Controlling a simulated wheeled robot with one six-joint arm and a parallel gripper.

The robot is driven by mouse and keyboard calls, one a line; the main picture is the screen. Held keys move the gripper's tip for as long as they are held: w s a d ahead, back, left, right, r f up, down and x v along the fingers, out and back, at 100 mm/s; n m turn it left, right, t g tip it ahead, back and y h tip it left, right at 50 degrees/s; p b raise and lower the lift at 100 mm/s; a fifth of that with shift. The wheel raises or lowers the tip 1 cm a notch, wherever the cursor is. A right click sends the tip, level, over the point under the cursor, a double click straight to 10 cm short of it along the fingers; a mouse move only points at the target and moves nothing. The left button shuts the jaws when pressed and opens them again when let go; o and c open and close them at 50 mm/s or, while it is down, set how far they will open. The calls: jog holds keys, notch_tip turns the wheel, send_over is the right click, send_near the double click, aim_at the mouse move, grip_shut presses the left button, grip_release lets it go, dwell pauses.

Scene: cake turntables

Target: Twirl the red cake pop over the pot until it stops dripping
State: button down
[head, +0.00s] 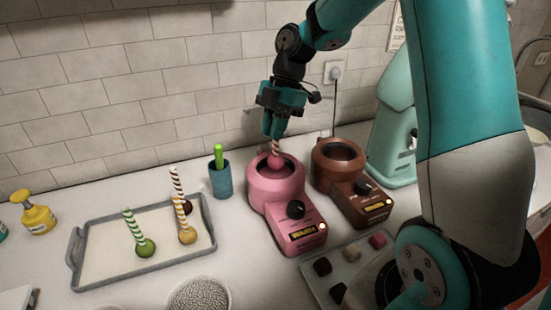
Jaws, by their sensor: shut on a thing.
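My gripper (271,134) points down above the pink melting pot (277,207) and is shut on the striped stick of the red cake pop (275,162). The pop hangs head down, pinkish red, at the mouth of the pot. I cannot tell whether it touches the coating inside or hangs just above it. No drip can be made out at this size. The pot has a black dial and a lit label on its front.
A brown melting pot (340,173) stands close on the right, before a teal mixer (392,135). A blue cup (220,181) stands between tray and pink pot. Dark and pink pieces lie on a front board.

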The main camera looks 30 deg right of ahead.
aim_at(274, 157)
jog(key=shift+r+p, duration=1.55)
jog(key=shift+r, duration=0.75)
